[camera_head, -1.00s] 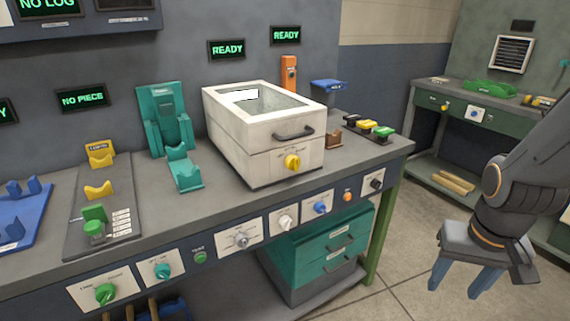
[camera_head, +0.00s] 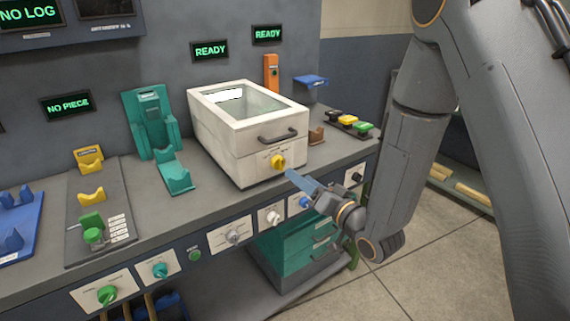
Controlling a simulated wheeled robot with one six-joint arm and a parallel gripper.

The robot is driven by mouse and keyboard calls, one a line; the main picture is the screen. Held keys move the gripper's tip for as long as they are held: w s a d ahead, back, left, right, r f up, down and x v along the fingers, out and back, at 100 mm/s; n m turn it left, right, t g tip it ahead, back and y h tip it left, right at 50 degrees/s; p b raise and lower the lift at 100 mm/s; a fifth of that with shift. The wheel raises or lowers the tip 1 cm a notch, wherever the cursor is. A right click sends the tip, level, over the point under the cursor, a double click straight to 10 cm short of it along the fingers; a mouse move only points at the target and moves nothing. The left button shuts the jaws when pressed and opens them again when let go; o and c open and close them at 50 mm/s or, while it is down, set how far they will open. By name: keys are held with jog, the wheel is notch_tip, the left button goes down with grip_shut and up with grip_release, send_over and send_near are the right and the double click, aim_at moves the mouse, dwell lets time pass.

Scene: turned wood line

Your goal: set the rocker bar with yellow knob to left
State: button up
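The yellow knob (camera_head: 278,161) sits low on the front face of a white box (camera_head: 225,143) with a glazed lid, under the box's dark handle. Small lettering is beside the knob, too small to read, and its exact setting cannot be told. My gripper (camera_head: 292,175) is just right of and below the knob in the picture, its blue-grey fingers pointing at the box front. They appear apart from the knob. The fingers overlap in this view, so their opening is hidden.
Below the bench edge is a row of knobs, including a white one (camera_head: 272,217) and a blue one (camera_head: 305,202) close to my gripper. A teal cradle (camera_head: 175,178) stands left of the box. Black, yellow and green buttons (camera_head: 348,121) lie to its right.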

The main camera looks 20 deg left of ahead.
aim_at(283, 165)
jog(key=shift+y, duration=0.3)
jog(key=shift+p+x, duration=1.05)
jog(key=shift+x, duration=2.9)
jog(key=shift+s+a+r, duration=0.2)
jog(key=c, duration=1)
jog(key=shift+c, duration=0.2)
